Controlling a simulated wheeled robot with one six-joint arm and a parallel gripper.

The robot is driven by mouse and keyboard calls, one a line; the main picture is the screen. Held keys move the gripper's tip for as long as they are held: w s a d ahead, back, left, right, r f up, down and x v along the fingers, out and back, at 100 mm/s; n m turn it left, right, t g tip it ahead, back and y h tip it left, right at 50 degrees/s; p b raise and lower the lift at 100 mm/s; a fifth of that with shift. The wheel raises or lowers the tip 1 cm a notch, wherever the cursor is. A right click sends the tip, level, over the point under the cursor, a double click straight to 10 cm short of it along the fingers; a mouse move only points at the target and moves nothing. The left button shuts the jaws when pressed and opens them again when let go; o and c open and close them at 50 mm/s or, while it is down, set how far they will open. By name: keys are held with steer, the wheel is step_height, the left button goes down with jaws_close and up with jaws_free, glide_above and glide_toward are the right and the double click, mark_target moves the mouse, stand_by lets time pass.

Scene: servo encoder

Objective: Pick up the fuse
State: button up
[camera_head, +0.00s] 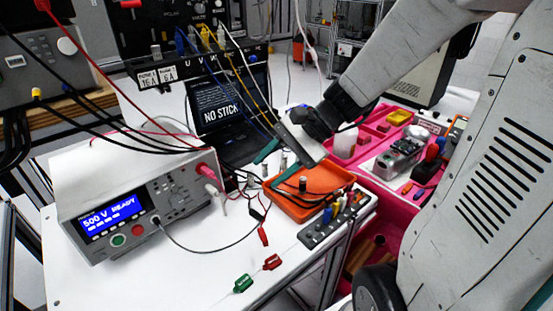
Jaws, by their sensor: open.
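My gripper (266,172) is open, with two teal fingers pointing down and left at the back left of the orange tray (335,208). A small pale upright cylinder (283,161) shows between the fingers, apparently behind them. Another small grey cylinder with a dark top (302,184) stands in the tray, to the right of the fingertips. Either could be the fuse; I cannot tell which at this size. Nothing is visibly held.
A white tester (135,205) with a blue display stands at left. Loose cables cross the white table (185,275). A grey strip of coloured-handled tools (335,222) lies before the tray. Green (243,283) and red (272,262) clips lie in front. Pink bins (375,245) stand at right.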

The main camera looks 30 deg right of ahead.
steer(key=w+d+f+m+t, duration=0.6)
steer(key=w+d+m, duration=0.3)
steer(key=d+m, duration=0.1)
steer(key=m+t+h, duration=0.3)
steer(key=m, duration=0.4)
glide_toward(284, 162)
steer(key=shift+r, duration=0.4)
steer(key=shift+w+d+f+m, duration=0.1)
steer(key=shift+w+f+m, duration=0.15)
steer(key=shift+m, duration=0.05)
steer(key=shift+t, duration=0.3)
steer(key=x, duration=0.7)
steer(key=shift+w+r, duration=0.2)
steer(key=shift+w, duration=0.15)
jaws_close()
